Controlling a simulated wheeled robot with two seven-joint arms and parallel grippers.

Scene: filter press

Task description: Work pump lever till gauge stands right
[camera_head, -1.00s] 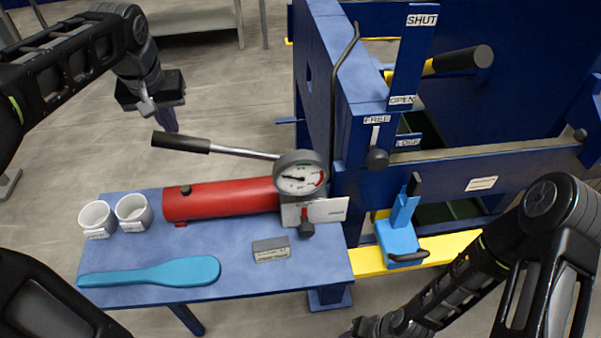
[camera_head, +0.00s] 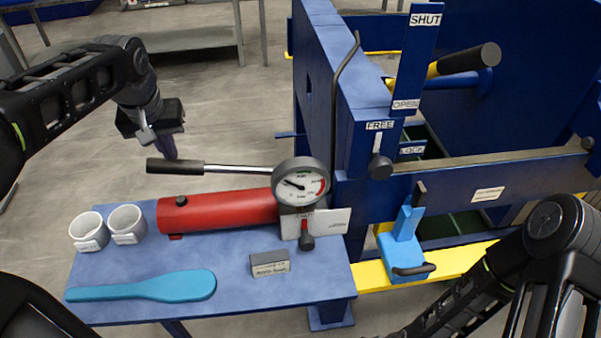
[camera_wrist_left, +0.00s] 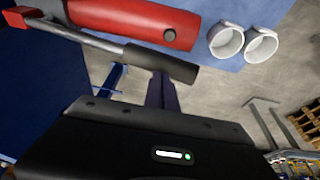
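My right gripper is out of view.
The blue bench (camera_head: 205,258) holds two white cups (camera_head: 127,224), a turquoise paddle (camera_head: 150,287) and a grey block (camera_head: 269,264). The blue press frame (camera_head: 318,90) stands right of the gauge, with a FREE/LOCK knob (camera_head: 380,167). Floor left of the bench is open.

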